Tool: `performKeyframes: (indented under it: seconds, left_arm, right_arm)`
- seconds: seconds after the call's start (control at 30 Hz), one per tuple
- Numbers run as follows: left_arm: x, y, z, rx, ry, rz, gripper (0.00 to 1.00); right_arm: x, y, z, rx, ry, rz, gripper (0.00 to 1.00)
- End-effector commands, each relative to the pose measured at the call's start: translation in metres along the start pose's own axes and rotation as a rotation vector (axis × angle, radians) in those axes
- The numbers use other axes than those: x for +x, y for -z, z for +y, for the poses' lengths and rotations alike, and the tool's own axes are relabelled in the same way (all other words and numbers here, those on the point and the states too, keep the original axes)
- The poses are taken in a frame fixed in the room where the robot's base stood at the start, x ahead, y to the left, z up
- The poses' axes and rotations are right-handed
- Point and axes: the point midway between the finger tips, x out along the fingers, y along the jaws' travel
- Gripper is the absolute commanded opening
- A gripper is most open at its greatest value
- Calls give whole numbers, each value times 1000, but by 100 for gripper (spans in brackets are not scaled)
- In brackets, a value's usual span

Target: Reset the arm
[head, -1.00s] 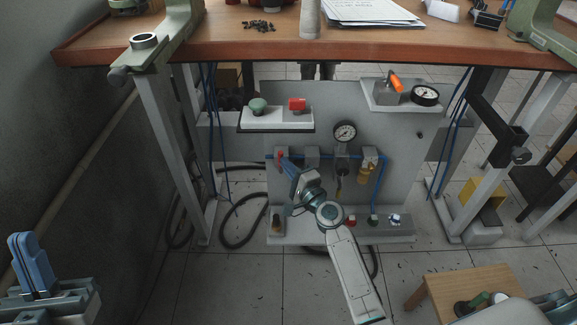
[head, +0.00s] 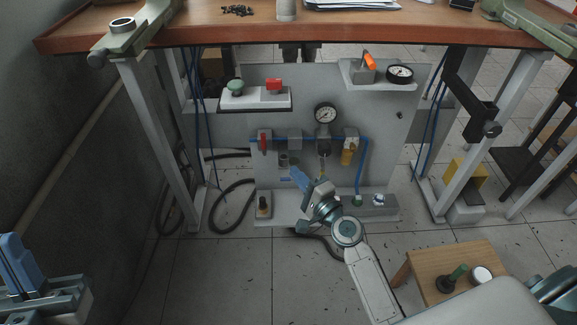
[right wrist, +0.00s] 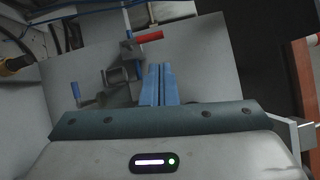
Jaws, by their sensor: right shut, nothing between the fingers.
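My right gripper (head: 298,176) is in front of the lower part of the grey panel (head: 285,85). Its blue fingers are shut together and empty, pointing up and left. The red valve handle (head: 264,143) on the panel is up and left of the fingertips, apart from them. In the right wrist view the shut fingers (right wrist: 159,82) point at the panel, with a red handle (right wrist: 149,36) just beyond them. My left gripper (head: 20,262) is at the lower left edge, partly cut off, with its blue fingers together, far from the panel.
The wooden workbench (head: 230,33) spans the top, above the panel. A pressure gauge (head: 325,113) and a shelf with a green and a red button (head: 274,86) are on the panel. A wooden stool (head: 430,262) stands at lower right. The tiled floor at lower left middle is clear.

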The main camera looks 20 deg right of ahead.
Motion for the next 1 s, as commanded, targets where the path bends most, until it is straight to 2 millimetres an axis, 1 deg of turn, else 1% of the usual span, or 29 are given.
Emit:
performKeyframes:
  seconds: [0.03, 0.1, 0.33, 0.4, 0.47, 0.57, 0.6, 0.67, 0.7, 0.8, 0.9, 1.0]
  left_arm:
    - [0, 2, 0, 1, -1, 10, 0]
    - [0, 4, 0, 2, -2, 24, 0]
    - [3, 7, 0, 2, -3, 35, 0]
    - [3, 7, 0, 2, -3, 34, 0]
    - [3, 6, 0, 2, -2, 33, 0]
    - [3, 6, 0, 2, -2, 32, 0]
    - [2, 6, 0, 2, -2, 32, 0]
    - [2, 6, 0, 2, -2, 32, 0]
    - [2, 6, 0, 2, -2, 32, 0]
    - [2, 6, 0, 2, -2, 31, 0]
    - [2, 6, 0, 2, -2, 31, 0]
    - [2, 6, 0, 2, -2, 31, 0]
  right_arm:
    - [-4, 0, 0, 0, -1, 0, 0]
    - [-7, 0, -1, 1, 0, -1, 0]
    - [-10, 1, -2, -13, 3, 6, 0]
    - [-13, 5, -8, -65, 14, 34, 0]
    - [-19, 10, -19, -154, 34, 80, 0]
    - [-36, 23, -53, -392, 99, 204, 0]
    - [-46, 27, -72, -510, 137, 266, 0]
    - [-64, 30, -105, -694, 202, 362, 0]
    - [-77, 28, -127, -812, 249, 424, 0]
    - [-107, 18, -176, -1064, 363, 560, 0]
    - [-133, 2, -211, -1249, 462, 662, 0]
    - [-155, -15, -238, -1394, 551, 746, 0]
